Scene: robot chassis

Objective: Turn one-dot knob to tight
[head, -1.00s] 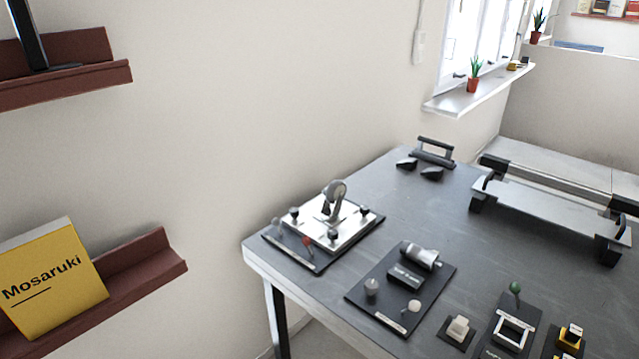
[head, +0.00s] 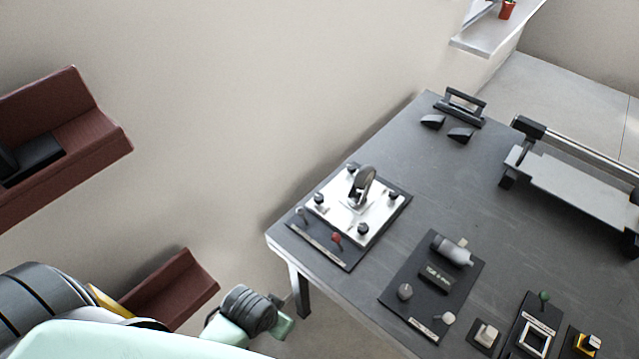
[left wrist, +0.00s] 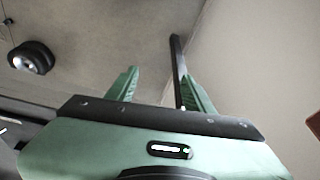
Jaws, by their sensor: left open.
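Several knobs stand on the table (head: 490,205) in the head view; no dot marks are readable, so I cannot tell which is the one-dot knob. Small black knobs (head: 362,229) sit at the corners of a white plate (head: 383,212) around a grey upright part. A grey knob (head: 404,291) and a pale knob (head: 448,318) stand on a dark board (head: 395,306). My left arm enters at the lower left, well short of the table. In the left wrist view my left gripper (left wrist: 160,88) has its green fingers apart and empty. My right gripper is not seen.
A red-topped lever (head: 336,240) and a pale one stand by the white plate. A green-topped lever (head: 543,296) is near the front right. Dark red shelves (head: 180,290) are on the left wall. A dark post (left wrist: 178,65) rises beyond the fingers in the wrist view.

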